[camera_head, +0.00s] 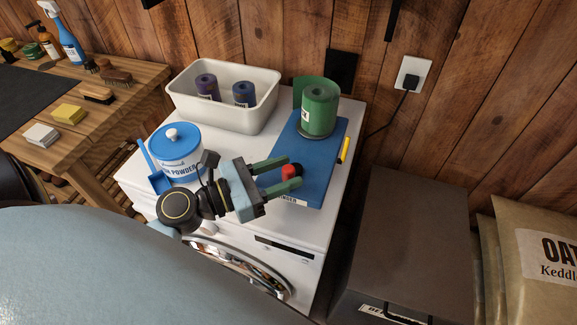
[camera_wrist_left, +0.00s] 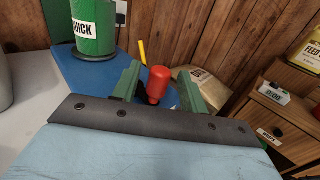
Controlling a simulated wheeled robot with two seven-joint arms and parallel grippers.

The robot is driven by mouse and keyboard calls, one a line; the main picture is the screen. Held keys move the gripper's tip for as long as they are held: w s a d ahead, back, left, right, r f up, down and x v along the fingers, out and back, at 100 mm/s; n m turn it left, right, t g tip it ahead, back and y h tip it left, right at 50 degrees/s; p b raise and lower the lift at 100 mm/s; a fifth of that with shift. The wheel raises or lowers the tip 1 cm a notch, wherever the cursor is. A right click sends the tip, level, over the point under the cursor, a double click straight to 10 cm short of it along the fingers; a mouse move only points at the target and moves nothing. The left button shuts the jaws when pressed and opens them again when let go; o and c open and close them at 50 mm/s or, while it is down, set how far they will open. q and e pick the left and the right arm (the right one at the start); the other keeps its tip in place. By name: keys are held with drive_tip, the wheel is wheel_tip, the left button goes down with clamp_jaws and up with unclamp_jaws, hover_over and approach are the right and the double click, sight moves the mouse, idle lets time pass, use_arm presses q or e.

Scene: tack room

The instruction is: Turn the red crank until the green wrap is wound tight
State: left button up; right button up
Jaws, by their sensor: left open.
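The red crank knob (camera_head: 291,171) stands at the front part of the blue winder board (camera_head: 313,160). It also shows in the left wrist view (camera_wrist_left: 157,84). My left gripper (camera_head: 290,173) is open, with one green finger on either side of the red knob. I cannot tell whether the fingers touch it. The green wrap (camera_head: 320,108) is a thick upright roll at the back of the board, with a loose green flap behind its left side. The roll's lower part shows in the left wrist view (camera_wrist_left: 93,27). My right gripper is not in view.
The board lies on a white washing machine (camera_head: 232,150). A white bin (camera_head: 222,117) with purple and blue rolls stands behind, and a blue powder tub (camera_head: 177,158) with a scoop (camera_head: 152,167) stands left. A yellow marker (camera_head: 344,150) lies at the board's right edge.

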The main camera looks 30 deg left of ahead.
use_arm(q)
drive_tip(key=shift+x, duration=0.75)
drive_tip(key=shift+c, duration=0.4)
clamp_jaws()
